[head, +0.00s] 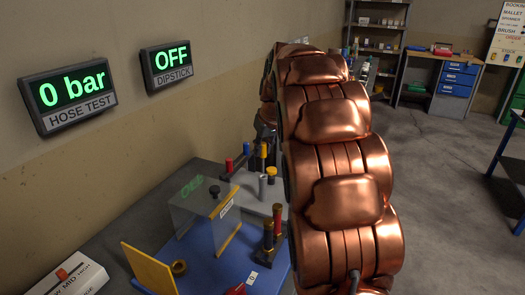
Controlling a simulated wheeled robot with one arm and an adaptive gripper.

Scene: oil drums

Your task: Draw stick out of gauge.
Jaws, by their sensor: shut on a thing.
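A white box (68,279) at the lower left, cut by the frame edge, carries lettering that reads in part "MID HIGH" and looks like the gauge. A small orange-red piece (62,273) shows at a dark slot on its top. I cannot tell whether this is the stick or part of the gauge. My copper-coloured arm fills the middle of the view. My gripper is hidden behind it, so its jaws and anything in them do not show. A wall sign (169,66) reads "OFF" over "DIPSTICK".
A blue mat (205,268) on the bench bears a clear-walled box (207,215), a yellow plate (148,268) and dark cylinders. Several coloured posts stand behind. Another wall sign (68,94) reads "0 bar, HOSE TEST". Open floor (435,180) lies right of my arm, before a workbench.

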